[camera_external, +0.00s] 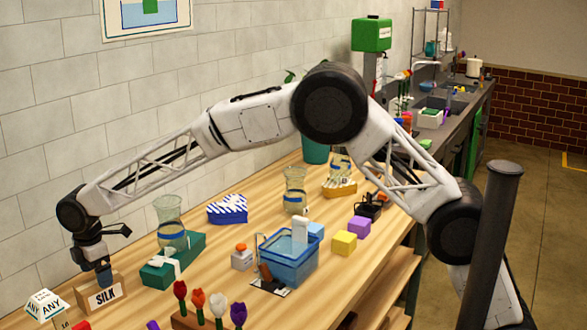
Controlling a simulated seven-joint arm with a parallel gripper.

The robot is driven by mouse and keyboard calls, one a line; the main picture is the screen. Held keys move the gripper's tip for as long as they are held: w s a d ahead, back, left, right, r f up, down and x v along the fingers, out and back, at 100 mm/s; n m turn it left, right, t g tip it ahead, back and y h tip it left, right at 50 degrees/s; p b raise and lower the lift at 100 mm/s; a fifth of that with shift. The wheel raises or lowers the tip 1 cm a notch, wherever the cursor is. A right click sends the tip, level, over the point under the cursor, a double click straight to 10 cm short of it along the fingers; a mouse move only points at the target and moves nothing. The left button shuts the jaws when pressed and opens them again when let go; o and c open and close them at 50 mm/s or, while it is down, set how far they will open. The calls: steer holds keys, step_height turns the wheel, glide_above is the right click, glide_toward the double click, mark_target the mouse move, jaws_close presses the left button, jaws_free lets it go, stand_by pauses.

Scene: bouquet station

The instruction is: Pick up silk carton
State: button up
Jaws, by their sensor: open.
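The silk carton (106,296) is a small brown box with a white label reading "SILK" on its front. It stands upright on the wooden table at the lower left. My gripper (104,282) points down at the carton's top, with its lower end overlapping the carton's upper edge in the picture. It is open. Its fingers are small and dark here, and I cannot tell whether they touch the carton or straddle it.
A white box marked "ANY" (45,304) stands left of the carton. A green gift box (172,262) stands close on its right, with a glass vase (170,222) behind. Colored flowers (198,300) stand in front. A blue basket (290,262) is farther right.

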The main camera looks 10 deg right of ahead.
mark_target(106, 276)
steer(key=shift+a+f, duration=0.1)
steer(key=shift+f, duration=2.55)
steer(key=c, duration=1.1)
